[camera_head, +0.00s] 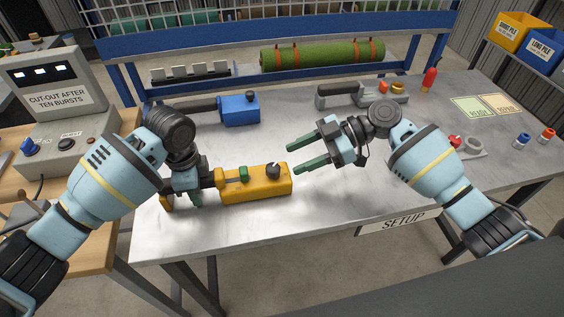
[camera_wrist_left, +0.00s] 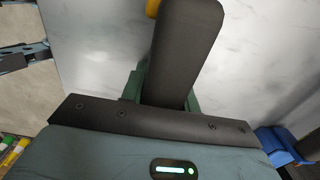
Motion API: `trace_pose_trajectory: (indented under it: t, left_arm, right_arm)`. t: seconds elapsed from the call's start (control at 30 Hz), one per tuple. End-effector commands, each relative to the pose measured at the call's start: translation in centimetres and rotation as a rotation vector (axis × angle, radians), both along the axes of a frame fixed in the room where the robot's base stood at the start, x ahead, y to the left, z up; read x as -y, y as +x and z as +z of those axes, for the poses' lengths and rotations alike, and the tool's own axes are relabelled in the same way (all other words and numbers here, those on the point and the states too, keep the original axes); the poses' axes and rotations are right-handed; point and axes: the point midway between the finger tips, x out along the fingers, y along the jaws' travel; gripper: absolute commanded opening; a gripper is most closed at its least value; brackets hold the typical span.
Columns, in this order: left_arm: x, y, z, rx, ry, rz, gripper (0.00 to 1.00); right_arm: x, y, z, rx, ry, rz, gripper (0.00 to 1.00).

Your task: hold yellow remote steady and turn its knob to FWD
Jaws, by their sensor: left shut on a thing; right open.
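The yellow remote (camera_head: 258,190) lies on the table at centre left in the head view, with a dark knob (camera_head: 273,171) and a green button (camera_head: 244,174) on top. I cannot read the knob's setting. My left gripper (camera_head: 193,197) is shut on the remote's dark handle at its left end. In the left wrist view the handle (camera_wrist_left: 185,50) lies between the green fingers, and a bit of the yellow remote (camera_wrist_left: 152,8) shows at the top edge. My right gripper (camera_head: 294,158) is open and empty, just right of the knob and apart from it.
A blue tool (camera_head: 240,109) and a grey tool (camera_head: 340,95) lie behind. A green turf roll (camera_head: 322,54) is at the back. A control box (camera_head: 62,95) stands left. Small parts and cards lie at right. The table's front centre is clear.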

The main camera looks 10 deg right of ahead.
Motion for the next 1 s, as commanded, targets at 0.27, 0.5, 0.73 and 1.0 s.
trace_pose_trajectory:
  t: [0.27, 0.5, 0.73, 1.0]
  left_arm:
    - [0.0, -0.4, -0.8, -0.013, 0.005, -0.001, 0.00]
    - [0.0, -0.4, -0.8, -0.013, 0.005, -0.001, 0.00]
    - [0.0, -0.4, -0.8, -0.013, 0.005, -0.001, 0.00]
    - [0.0, -0.2, -0.6, -0.009, 0.004, 0.000, 0.56]
  right_arm:
    - [3.7, -0.1, 1.3, -0.004, -0.001, 0.001, 0.52]
    - [4.5, -0.1, 1.6, -0.003, 0.000, 0.001, 0.52]
    - [4.4, -0.1, 1.6, -0.003, 0.000, 0.001, 0.52]
    - [4.4, -0.1, 1.7, -0.003, 0.000, 0.001, 0.52]
